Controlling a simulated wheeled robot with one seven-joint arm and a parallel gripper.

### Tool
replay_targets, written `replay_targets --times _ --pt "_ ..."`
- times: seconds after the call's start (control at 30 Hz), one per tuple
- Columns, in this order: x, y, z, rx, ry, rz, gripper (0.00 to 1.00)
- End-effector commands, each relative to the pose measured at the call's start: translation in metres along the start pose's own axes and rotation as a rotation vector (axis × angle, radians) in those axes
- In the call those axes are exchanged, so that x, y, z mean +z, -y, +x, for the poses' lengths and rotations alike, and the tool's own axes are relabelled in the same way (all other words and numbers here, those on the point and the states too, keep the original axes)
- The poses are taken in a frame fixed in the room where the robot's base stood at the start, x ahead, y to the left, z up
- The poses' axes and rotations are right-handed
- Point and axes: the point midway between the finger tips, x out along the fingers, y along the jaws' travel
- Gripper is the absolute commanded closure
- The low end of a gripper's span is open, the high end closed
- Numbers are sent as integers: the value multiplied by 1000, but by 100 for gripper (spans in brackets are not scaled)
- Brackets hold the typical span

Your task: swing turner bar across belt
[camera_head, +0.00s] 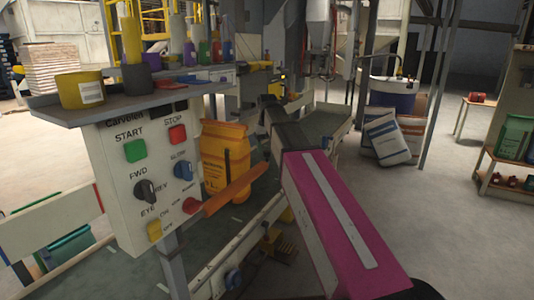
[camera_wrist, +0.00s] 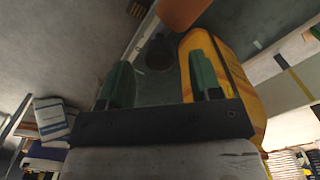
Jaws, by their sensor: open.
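The orange turner bar (camera_head: 235,190) sticks out at a slant over the near part of the belt (camera_head: 236,218), beside the control panel. In the wrist view an orange end, apparently the same bar (camera_wrist: 184,12), shows at the top edge, beyond my fingertips. My gripper (camera_wrist: 160,78) is open, its two green fingers apart with nothing between them. A yellow-orange sack (camera_head: 222,150) stands on the belt behind the bar. In the wrist view the sack (camera_wrist: 240,75) is close beside the right finger. In the head view my arm hides the gripper.
The control panel (camera_head: 119,172) with buttons and knobs stands left of the bar, under a shelf (camera_head: 134,112) of tubs and bottles. White sacks (camera_head: 386,138) lean by a blue drum (camera_head: 392,98) at the back. Shelving (camera_head: 489,158) stands far right. The floor right of my arm is clear.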

Motion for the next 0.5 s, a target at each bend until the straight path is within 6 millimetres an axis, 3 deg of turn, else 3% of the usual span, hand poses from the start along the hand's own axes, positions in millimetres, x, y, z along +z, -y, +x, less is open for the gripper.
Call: replay_targets --times 0.2,0.5 --pt "0 0 21 0 1 0 42" --pt "0 0 26 0 -1 0 42"
